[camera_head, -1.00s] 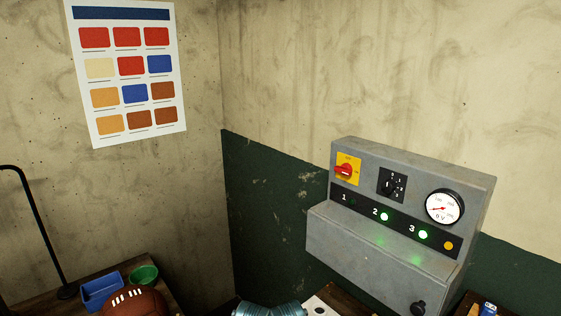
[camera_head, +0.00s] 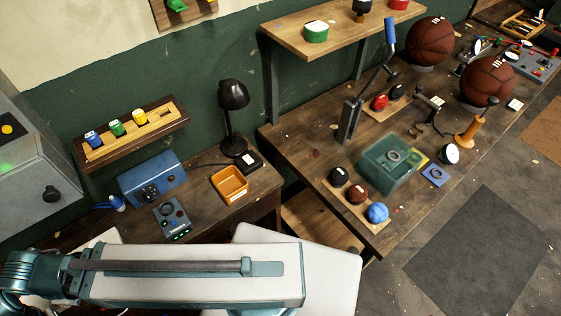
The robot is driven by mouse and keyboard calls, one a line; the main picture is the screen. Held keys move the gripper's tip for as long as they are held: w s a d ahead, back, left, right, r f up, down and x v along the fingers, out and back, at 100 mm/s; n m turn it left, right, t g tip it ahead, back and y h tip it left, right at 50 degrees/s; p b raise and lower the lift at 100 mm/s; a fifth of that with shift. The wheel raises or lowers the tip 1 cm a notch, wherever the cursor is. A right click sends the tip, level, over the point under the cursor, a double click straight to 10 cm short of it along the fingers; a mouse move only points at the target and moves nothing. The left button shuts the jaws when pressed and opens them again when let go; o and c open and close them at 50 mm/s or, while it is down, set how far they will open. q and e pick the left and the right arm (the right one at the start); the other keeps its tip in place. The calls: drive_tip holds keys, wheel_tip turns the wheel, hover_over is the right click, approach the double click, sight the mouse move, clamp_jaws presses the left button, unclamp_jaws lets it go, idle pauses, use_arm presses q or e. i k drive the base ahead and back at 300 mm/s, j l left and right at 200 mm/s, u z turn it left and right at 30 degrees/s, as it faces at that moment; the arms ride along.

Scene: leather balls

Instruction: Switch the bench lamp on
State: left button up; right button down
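A black bench lamp (camera_head: 233,97) stands on the small wooden bench left of centre, its head tilted. No lit glow shows on it. A small black box with a white top (camera_head: 249,161) sits beside the lamp's base, and a dark cable runs along the bench near them. I cannot tell whether the box is the lamp's switch. My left arm reaches in from the left across the bottom of the view, nearer the camera than the bench. Neither gripper's fingers are visible.
An orange tray (camera_head: 230,184), a blue box (camera_head: 152,178) and a grey device with green lights (camera_head: 173,222) share the bench. A rack with coloured bottles (camera_head: 130,128) hangs behind. A larger workbench with a clear green container (camera_head: 387,164), balls and a lever stands right. Open floor lies lower right.

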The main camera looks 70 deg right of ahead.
sight(247, 158)
drive_tip(key=z, duration=1.85)
drive_tip(key=k+z, duration=0.3)
drive_tip(key=k, duration=0.15)
